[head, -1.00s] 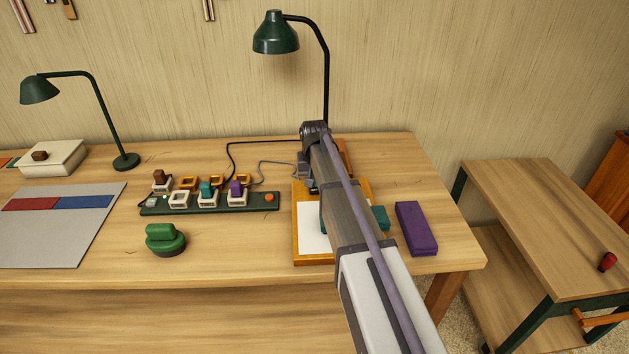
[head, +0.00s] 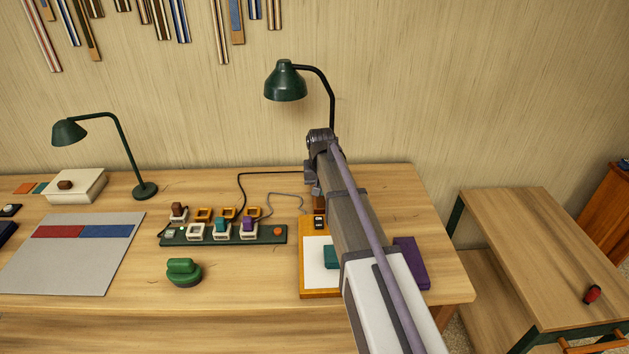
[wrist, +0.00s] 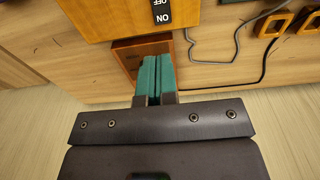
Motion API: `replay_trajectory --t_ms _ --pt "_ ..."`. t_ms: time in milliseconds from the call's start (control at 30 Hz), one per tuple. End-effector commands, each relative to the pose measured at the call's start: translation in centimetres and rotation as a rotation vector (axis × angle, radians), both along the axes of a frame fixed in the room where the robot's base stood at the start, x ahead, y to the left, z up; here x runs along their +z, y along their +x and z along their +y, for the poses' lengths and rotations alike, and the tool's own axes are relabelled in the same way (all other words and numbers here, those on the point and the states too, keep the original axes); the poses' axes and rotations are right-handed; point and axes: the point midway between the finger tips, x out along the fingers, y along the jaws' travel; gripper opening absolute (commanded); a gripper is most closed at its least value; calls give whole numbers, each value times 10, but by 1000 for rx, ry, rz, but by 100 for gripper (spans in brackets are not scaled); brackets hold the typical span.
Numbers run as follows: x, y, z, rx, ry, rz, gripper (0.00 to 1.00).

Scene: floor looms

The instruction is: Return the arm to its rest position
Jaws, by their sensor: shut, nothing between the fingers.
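My gripper shows clearly in the wrist view (wrist: 155,78); its two teal-padded fingers lie together, shut and empty. In the head view, my arm reaches over the right part of the workbench (head: 445,281), and its wrist is raised near the back edge. The fingers are hard to make out there. Below the wrist is an orange-framed board (head: 307,270) with a white panel and a black ON/OFF switch label (head: 319,222). The label also shows at the top of the wrist view (wrist: 161,12). The fingertips appear apart from the board.
A green lamp (head: 286,84) stands behind the arm. A purple block (head: 411,262) and a teal block (head: 331,257) are partly hidden by it. Left are a green strip of coloured blocks (head: 270,236), a green knob (head: 183,271) and a grey board (head: 60,270). A side table (head: 530,220) stands right.

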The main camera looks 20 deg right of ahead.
Motion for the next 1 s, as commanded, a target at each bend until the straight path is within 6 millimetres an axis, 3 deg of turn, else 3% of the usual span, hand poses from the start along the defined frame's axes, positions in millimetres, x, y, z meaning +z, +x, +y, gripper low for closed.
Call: replay_trajectory --t_ms 67,167,300,400,500,1000 --pt "0 -28 4 25 2 15 0" --pt "0 -96 23 79 5 38 0" --pt "0 -202 58 170 10 68 0" --pt "0 -252 75 213 13 79 0" --pt "0 -271 86 238 12 79 0" --pt "0 -266 90 246 11 79 0"
